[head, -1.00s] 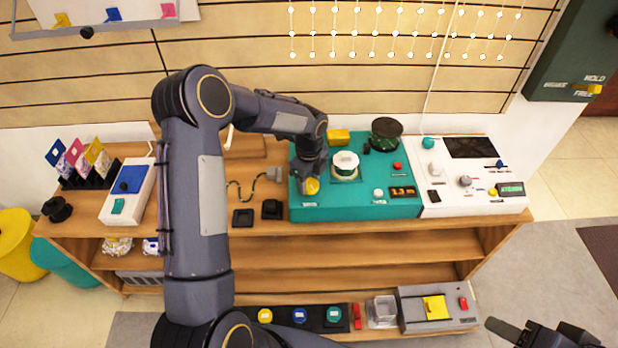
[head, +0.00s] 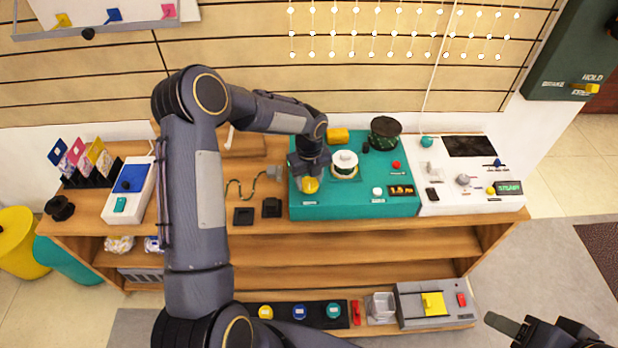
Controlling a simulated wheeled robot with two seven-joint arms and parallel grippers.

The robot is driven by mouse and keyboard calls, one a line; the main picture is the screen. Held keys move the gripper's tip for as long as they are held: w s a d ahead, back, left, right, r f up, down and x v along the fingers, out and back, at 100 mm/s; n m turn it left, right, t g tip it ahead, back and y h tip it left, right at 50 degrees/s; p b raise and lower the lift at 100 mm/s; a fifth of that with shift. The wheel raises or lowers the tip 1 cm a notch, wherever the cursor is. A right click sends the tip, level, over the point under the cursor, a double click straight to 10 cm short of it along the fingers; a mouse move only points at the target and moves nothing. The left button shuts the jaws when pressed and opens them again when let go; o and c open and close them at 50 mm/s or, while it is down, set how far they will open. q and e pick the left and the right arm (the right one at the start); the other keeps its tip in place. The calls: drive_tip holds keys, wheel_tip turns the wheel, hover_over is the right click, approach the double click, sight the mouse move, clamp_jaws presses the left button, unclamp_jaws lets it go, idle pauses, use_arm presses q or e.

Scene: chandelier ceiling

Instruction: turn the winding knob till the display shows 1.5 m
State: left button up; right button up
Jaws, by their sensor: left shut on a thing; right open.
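The teal winding unit (head: 350,207) stands on the wooden bench. Its yellow winding knob (head: 310,186) is at the unit's left front. My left gripper (head: 309,176) reaches down from above and is shut on the knob; its fingertips are partly hidden by the wrist. The small dark display (head: 401,190) at the unit's right front reads 1.5 in yellow digits. A white spool (head: 345,163) sits in the middle of the unit. My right gripper (head: 528,328) is open and empty at the bottom right, away from the bench.
A white panel unit (head: 470,206) with a dark screen and green readout adjoins the teal unit on its right. A dark reel (head: 385,131) and a yellow block (head: 338,135) stand at the teal unit's back. A blue-topped white box (head: 128,192) is at left.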

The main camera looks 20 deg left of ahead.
sight(309, 182)
use_arm(q)
drive_tip(key=o, duration=1)
wheel_tip(309, 182, up, 7)
drive_tip(key=shift+r, duration=0.45)
